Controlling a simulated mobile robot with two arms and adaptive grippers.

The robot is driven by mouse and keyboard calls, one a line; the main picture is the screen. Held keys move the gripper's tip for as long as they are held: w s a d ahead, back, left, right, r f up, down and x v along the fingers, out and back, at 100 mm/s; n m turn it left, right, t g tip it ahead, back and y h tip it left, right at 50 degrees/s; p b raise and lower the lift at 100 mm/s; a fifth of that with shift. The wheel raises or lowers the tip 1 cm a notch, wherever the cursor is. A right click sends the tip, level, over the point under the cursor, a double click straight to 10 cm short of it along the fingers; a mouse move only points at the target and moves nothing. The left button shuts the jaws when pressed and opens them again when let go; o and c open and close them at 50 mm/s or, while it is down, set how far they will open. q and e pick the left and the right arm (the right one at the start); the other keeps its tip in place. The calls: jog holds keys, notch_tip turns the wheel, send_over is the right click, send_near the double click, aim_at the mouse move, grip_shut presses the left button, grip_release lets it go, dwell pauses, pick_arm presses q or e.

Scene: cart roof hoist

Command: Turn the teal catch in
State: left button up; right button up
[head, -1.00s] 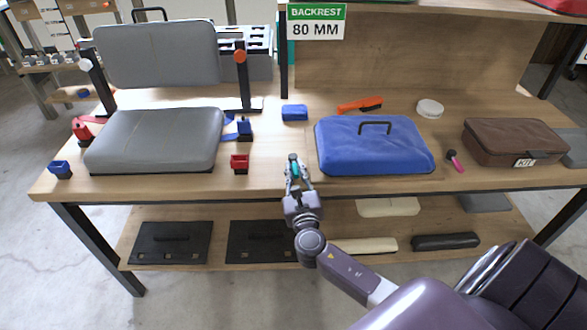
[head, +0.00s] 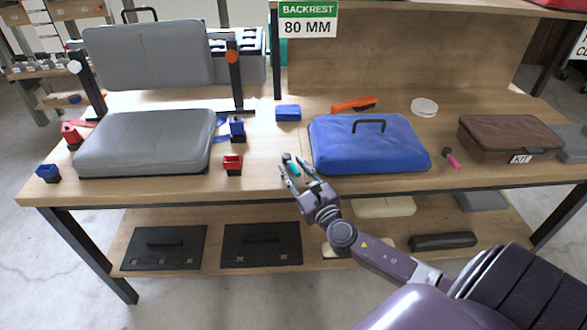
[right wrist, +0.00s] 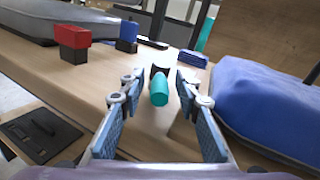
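The teal catch (head: 293,169), a short teal cylinder with a dark end, is near the table's front edge, left of the blue cushion-like case. It also shows in the right wrist view (right wrist: 159,91), teal end towards me and dark part behind. My right gripper (head: 295,168) is open, its fingers pointing at the catch from the front right. In the right wrist view, the catch appears between the two spread fingers (right wrist: 157,86), with a gap on each side; I cannot tell how deep it sits between them. My left gripper is not in view.
The blue case (head: 368,146) stands close right of my right gripper. A red block (head: 232,164) and a grey seat pad (head: 146,143) lie left. A pink-handled black piece (head: 452,161) and a brown kit case (head: 510,139) are further right. Bare tabletop surrounds the catch.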

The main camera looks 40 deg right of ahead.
jog(key=s+a, duration=0.2)
jog(key=s, duration=0.9)
jog(key=shift+s, duration=0.4)
